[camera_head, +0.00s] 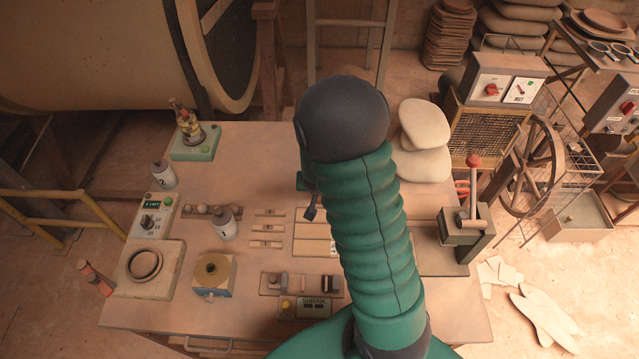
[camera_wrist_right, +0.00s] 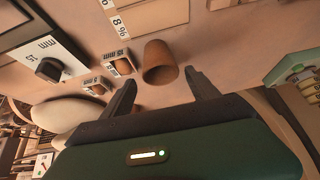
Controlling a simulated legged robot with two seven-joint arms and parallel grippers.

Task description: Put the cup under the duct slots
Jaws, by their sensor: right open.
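In the head view my green right arm covers the middle of the table and hides the cup and most of that gripper. I cannot tell which part is the duct slots. Small pale blocks with mm labels (camera_wrist_right: 118,66) lie left of the cup in the wrist view. My left gripper is not in view.
A lever device (camera_head: 467,225) stands at the right edge. The table's back middle is clear.

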